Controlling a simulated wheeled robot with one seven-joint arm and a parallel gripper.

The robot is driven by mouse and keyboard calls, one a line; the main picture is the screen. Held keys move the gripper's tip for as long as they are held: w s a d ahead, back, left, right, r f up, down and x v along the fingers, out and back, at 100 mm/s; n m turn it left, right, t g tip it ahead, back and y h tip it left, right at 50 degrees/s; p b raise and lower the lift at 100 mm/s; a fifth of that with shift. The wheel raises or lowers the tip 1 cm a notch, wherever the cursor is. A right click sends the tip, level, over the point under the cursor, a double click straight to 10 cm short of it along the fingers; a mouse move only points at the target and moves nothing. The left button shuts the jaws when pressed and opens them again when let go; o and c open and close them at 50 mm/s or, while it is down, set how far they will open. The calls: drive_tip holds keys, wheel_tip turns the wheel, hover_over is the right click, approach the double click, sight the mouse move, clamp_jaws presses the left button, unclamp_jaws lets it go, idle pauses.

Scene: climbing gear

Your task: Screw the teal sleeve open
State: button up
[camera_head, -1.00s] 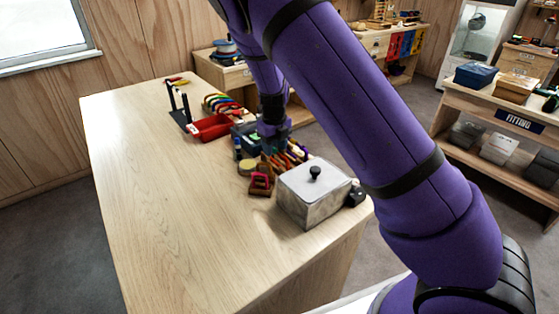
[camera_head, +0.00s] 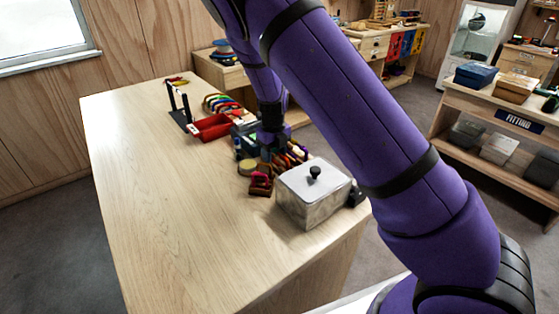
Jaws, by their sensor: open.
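My gripper (camera_head: 267,158) points down among the gear at the right side of the wooden table (camera_head: 165,210). Its fingers are small in the view and partly merge with the things around them. A cluster of colored gear (camera_head: 289,155) lies around and beside it. I cannot make out the teal sleeve with certainty; it is too small or hidden by my gripper and arm. I cannot tell whether the fingers touch anything.
A metal box with a black knob (camera_head: 312,193) stands at the near right edge. A small dark red rack (camera_head: 261,184) and a tan round thing (camera_head: 248,167) are beside my gripper. A red tray (camera_head: 213,127) and a black stand (camera_head: 180,112) lie farther back. The table's left half is clear.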

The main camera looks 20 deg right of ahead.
drive_tip(key=shift+s+a, duration=0.15)
drive_tip(key=shift+a, duration=0.35)
drive_tip(key=shift+r, duration=1.45)
drive_tip(key=shift+d, duration=0.1)
drive_tip(key=shift+w+d, duration=0.2)
drive_tip(key=shift+d, duration=0.4)
